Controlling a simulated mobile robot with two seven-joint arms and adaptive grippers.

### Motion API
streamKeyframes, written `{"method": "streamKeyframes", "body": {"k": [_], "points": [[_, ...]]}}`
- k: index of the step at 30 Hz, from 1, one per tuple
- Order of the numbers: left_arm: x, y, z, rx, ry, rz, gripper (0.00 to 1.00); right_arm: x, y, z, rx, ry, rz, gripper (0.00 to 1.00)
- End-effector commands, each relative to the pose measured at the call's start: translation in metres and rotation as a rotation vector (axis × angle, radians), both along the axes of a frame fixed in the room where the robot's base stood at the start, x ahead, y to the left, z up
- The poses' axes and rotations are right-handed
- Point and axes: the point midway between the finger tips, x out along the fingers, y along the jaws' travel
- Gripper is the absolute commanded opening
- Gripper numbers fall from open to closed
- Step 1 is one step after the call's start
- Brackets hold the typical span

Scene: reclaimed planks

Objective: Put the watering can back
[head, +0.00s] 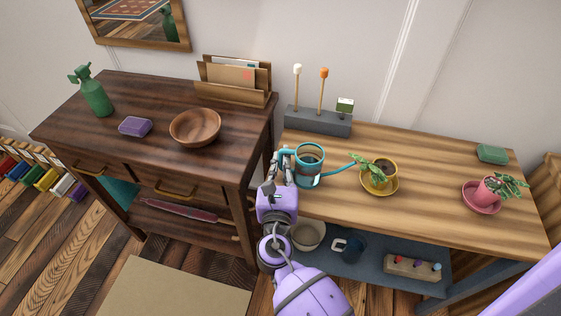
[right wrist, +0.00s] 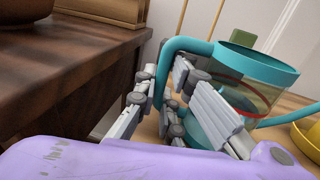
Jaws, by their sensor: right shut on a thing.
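The watering can (head: 309,166) is teal with a clear band and a thin spout pointing right, toward the yellow plant pot (head: 383,172). It is upright at the left end of the light wooden table (head: 430,150). My right gripper (head: 284,165) is shut on the can's handle, left of its body. In the right wrist view, the fingers (right wrist: 175,105) close around the teal handle, and the can (right wrist: 255,75) shows behind them. Its base is partly hidden, so I cannot tell whether it touches the table. My left gripper is not in view.
A grey block (head: 318,122) with two upright sticks stands behind the can. A pink potted plant (head: 486,194) and green box (head: 492,153) are at the right. The dark cabinet (head: 150,96) at left carries a wooden bowl (head: 195,127). A lower shelf (head: 372,268) holds pots.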

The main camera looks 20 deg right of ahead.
Motion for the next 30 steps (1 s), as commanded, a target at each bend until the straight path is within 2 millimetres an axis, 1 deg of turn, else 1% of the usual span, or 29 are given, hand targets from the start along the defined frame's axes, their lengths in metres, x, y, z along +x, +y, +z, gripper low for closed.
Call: {"method": "streamKeyframes", "body": {"k": [4, 5, 8, 9, 16, 19, 23, 30], "points": [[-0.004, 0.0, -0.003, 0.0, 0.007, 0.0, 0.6, 0.0, 0.0, -0.004, -0.001, -0.001, 0.0, 0.0], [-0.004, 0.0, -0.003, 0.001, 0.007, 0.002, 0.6, 0.0, 0.0, -0.003, 0.0, 0.0, 0.0, 0.12], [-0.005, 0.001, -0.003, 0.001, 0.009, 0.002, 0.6, 0.0, 0.0, -0.003, 0.0, 0.0, 0.0, 0.26], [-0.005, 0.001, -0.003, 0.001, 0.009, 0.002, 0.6, 0.0, 0.0, -0.003, 0.0, 0.0, 0.0, 0.27], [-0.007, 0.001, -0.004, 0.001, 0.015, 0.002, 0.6, 0.0, 0.0, -0.003, 0.0, 0.0, 0.0, 0.27], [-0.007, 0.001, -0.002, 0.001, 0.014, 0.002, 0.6, 0.0, 0.0, 0.002, 0.001, -0.001, -0.001, 0.27], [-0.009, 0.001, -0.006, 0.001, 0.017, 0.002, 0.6, -0.016, 0.006, -0.002, 0.0, 0.003, -0.001, 0.27], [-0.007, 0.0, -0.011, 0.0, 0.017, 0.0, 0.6, -0.064, 0.026, -0.002, 0.002, 0.004, 0.0, 0.27]]}}
